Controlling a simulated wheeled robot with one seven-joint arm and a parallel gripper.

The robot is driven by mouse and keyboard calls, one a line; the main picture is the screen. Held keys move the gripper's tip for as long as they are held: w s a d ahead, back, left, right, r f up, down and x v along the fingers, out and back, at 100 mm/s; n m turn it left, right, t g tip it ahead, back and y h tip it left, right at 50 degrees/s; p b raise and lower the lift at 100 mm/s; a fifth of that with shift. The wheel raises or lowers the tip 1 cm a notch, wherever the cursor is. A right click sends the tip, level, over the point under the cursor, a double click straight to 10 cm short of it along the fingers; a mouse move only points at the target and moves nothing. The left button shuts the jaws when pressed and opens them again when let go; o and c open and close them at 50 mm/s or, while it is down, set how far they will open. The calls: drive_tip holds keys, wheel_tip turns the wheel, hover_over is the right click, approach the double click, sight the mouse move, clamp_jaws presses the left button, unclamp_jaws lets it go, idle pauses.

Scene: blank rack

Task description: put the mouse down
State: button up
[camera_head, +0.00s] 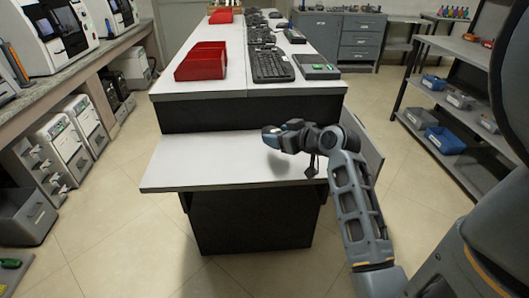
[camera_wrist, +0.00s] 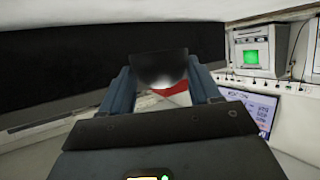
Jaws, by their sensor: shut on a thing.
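My gripper (camera_head: 272,137) is held out over the white lower shelf (camera_head: 200,168) at the front of the bench, near its right side. In the wrist view, its two blue fingers (camera_wrist: 164,88) are shut on a dark, rounded mouse (camera_wrist: 163,65). The mouse's far side is hidden. In the head view the mouse is too small to tell apart from the fingertips. A shadow lies on the shelf below the gripper, and the gripper appears raised above the surface.
The bench's upper top holds a red bin (camera_head: 202,62), a black keyboard (camera_head: 271,66) and a flat dark device (camera_head: 316,67). The lower shelf is bare to the left of my gripper. A rack (camera_head: 455,98) with blue boxes stands at right; machines line the left counter.

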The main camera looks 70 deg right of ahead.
sight(278, 162)
drive_tip(key=shift+f, duration=3.35)
drive_tip(key=shift+f, duration=0.2)
drive_tip(key=o, duration=1.2)
drive_tip(key=shift+r, duration=0.1)
